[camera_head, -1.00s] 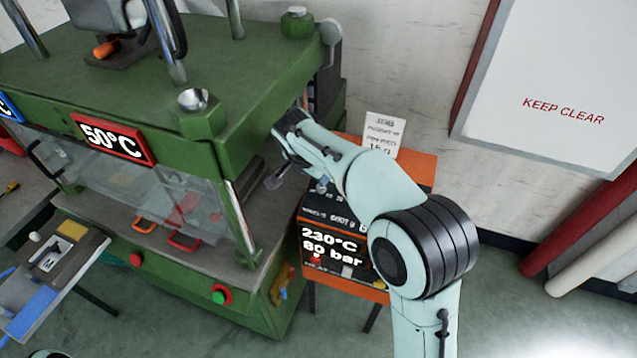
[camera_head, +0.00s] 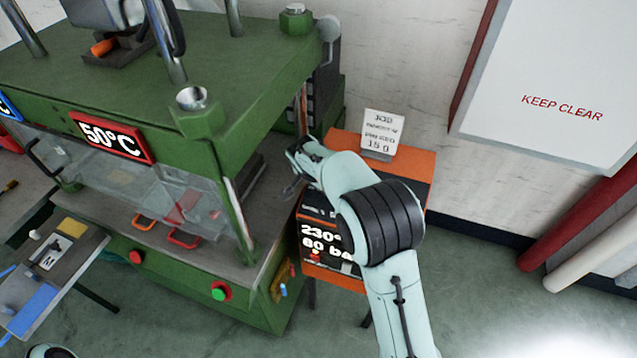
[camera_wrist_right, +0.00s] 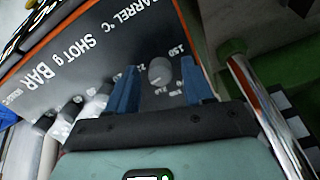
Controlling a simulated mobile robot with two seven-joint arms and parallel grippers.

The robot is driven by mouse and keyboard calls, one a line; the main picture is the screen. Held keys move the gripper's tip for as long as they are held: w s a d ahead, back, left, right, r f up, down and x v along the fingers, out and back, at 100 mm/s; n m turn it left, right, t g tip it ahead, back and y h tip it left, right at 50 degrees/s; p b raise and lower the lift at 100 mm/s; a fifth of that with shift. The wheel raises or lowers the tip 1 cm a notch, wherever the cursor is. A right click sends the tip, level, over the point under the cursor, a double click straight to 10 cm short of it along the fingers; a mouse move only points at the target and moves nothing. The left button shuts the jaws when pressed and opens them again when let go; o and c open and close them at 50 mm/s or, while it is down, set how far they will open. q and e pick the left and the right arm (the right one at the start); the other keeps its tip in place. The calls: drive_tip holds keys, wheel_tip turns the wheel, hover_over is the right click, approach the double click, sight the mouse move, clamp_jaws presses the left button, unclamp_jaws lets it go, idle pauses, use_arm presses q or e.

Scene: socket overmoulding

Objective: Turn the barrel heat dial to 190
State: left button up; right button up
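The barrel heat dial (camera_wrist_right: 160,71) is a small grey round knob on a dark panel, with the printed label "BARREL °C" above it and small scale numbers around it. My right gripper (camera_wrist_right: 159,64) is open, with one blue finger on each side of the dial; I cannot tell whether they touch it. The dial's setting is not readable.
Other knobs (camera_wrist_right: 73,109) for shot and bar sit left of the dial. The green press (camera_head: 262,105) stands close left of my right gripper, with its chrome column (camera_wrist_right: 262,95) near.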

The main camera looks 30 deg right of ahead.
clamp_jaws()
drive_tip(key=shift+n, duration=0.4)
drive_tip(key=n, duration=0.2)
drive_tip(key=shift+n, duration=0.4)
drive_tip(key=n, duration=0.4)
drive_tip(key=shift+n, duration=0.3)
drive_tip(key=n, duration=0.4)
drive_tip(key=shift+r+h, duration=0.1)
drive_tip(key=shift+h, duration=0.3)
drive_tip(key=shift+n, duration=1.6)
